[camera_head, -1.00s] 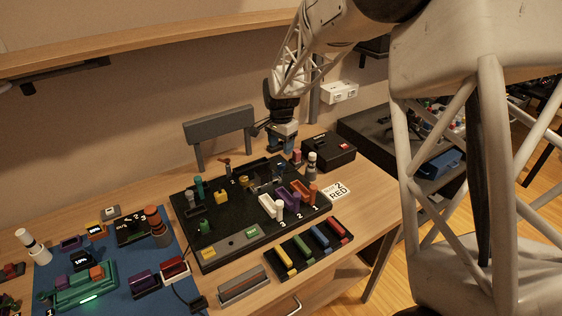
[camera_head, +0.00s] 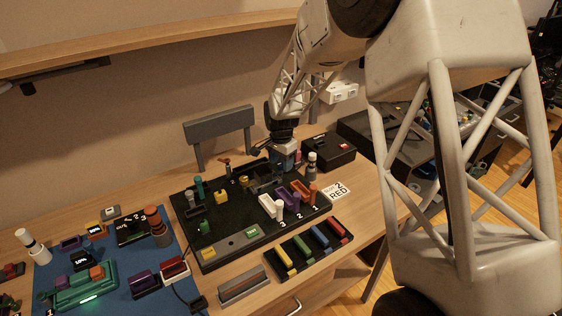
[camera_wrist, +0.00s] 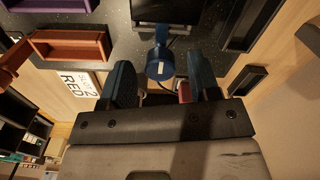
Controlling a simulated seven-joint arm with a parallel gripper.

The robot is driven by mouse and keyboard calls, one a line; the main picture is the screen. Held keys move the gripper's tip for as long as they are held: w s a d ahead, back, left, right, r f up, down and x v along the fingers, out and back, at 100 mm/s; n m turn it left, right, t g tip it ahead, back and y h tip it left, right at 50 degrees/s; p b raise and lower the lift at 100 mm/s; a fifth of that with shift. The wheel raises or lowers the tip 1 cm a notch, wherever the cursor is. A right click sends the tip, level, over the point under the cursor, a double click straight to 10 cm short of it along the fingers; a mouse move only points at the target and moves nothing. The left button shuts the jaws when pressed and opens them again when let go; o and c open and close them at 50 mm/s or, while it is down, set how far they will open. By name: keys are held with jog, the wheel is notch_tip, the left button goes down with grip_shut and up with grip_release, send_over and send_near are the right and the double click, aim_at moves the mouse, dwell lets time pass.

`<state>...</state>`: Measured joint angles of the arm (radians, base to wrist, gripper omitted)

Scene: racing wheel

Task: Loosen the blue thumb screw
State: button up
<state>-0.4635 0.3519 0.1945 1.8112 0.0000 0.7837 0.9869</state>
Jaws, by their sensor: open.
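The blue thumb screw (camera_wrist: 160,68) shows in the wrist view as a round blue knob with a pale mark, on the black board. My gripper (camera_wrist: 165,82) is open, its two dark blue fingers on either side of the knob. I cannot tell whether either finger touches it. In the head view my gripper (camera_head: 284,160) is low over the back right part of the black board (camera_head: 205,252), and the screw is hidden behind it.
A white-topped post (camera_head: 311,163) stands close to the right of my gripper. Purple, orange and white trays are in front. A "2 RED" card (camera_head: 338,190) lies to the right.

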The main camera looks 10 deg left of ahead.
jog(key=c, duration=0.9)
